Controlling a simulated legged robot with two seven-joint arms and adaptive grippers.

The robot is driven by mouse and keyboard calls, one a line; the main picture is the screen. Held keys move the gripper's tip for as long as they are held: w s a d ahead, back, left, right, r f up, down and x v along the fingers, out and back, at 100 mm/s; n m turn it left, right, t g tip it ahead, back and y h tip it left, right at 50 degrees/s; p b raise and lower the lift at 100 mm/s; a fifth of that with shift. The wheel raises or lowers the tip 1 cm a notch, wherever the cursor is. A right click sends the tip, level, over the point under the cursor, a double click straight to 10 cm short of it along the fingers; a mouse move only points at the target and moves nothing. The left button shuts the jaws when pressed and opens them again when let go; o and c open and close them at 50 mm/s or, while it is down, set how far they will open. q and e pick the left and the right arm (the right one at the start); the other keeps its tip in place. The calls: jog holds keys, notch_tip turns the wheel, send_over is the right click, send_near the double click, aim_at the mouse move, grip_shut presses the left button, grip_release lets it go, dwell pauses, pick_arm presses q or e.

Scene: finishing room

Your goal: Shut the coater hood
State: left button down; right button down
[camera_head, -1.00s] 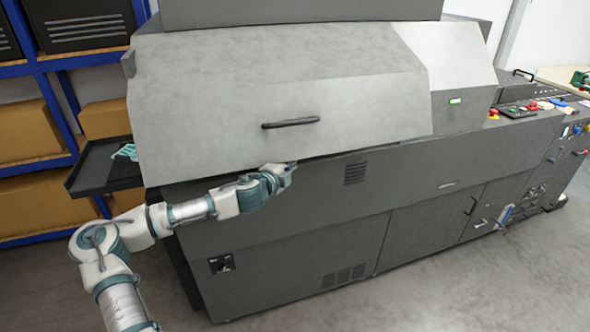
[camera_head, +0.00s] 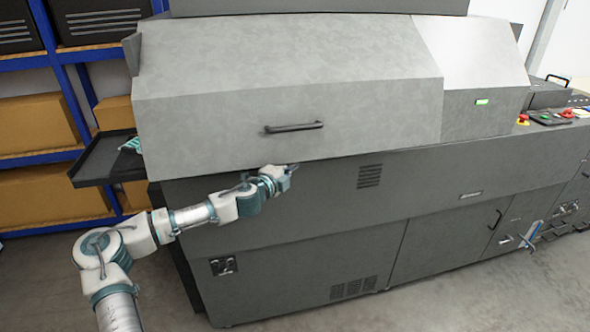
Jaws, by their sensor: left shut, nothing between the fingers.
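The coater hood (camera_head: 290,75) is the big light grey cover on the front of the coater (camera_head: 300,235). Its lower edge lies along the top of the machine's dark body, and I see no clear gap there. A dark bar handle (camera_head: 294,127) is on the hood's front face. My left gripper (camera_head: 288,171) is shut and empty. It is just below the hood's lower edge and below the handle, in front of the body. I cannot tell whether it touches the machine. My right gripper is not in view.
A dark side tray (camera_head: 92,168) with a teal-and-white cloth (camera_head: 131,145) sticks out at the machine's left. Blue shelving (camera_head: 62,80) with cardboard boxes (camera_head: 40,125) stands behind it. A control panel (camera_head: 555,116) is at the right. The floor (camera_head: 430,305) in front is clear.

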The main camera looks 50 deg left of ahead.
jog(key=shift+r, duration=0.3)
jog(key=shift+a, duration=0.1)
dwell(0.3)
